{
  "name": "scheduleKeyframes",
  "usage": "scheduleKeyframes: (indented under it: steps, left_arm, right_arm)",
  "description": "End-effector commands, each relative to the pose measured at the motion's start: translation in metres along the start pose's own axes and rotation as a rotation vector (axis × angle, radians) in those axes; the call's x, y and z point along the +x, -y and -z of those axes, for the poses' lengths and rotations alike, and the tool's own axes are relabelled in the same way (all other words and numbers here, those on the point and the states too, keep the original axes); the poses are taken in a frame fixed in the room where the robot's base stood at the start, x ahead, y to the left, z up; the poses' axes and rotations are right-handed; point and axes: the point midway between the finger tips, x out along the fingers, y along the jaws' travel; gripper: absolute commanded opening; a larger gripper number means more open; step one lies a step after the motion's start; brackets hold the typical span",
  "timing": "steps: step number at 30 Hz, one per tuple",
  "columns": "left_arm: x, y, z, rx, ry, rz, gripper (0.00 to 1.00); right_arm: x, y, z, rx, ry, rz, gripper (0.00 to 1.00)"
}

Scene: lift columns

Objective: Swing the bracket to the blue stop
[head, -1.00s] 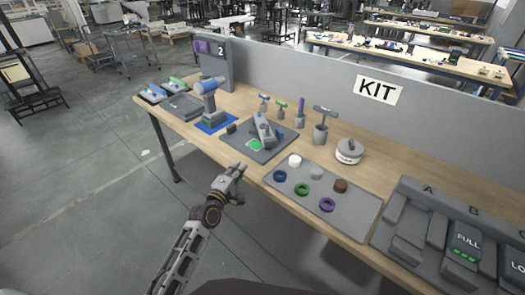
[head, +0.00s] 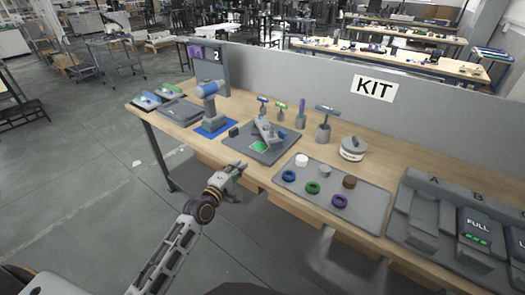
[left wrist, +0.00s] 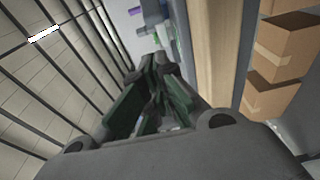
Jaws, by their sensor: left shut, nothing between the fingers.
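The grey bracket (head: 263,129) sits on a grey square plate (head: 284,150) near the table's front edge in the head view. A green patch (head: 259,147) lies on the plate beside the bracket's near side. My left gripper (head: 240,168) is in front of the table edge, below and apart from the plate. It is shut and empty; its dark fingers also show in the left wrist view (left wrist: 152,100). My right gripper is not in view.
A tray (head: 368,205) with several coloured rings lies to the right. T-handled tools (head: 324,122) stand behind. Cardboard boxes (left wrist: 285,50) show in the wrist view.

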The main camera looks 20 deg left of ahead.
Motion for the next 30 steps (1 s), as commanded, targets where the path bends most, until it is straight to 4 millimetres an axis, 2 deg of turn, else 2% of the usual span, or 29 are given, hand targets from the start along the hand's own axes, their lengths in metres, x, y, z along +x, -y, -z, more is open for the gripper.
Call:
scheduleKeyframes:
  steps: [11, 20, 30]
  left_arm:
    - [0.006, 0.000, 0.000, 0.000, 0.000, -0.001, 0.00]
    - [0.025, -0.001, 0.000, 0.001, -0.001, -0.001, 0.00]
    - [0.051, 0.000, 0.000, -0.001, 0.000, 0.000, 0.00]
  right_arm:
    - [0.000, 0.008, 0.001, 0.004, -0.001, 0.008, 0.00]
    - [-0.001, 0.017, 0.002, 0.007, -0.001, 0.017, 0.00]
    - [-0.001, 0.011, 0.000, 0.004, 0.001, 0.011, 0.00]
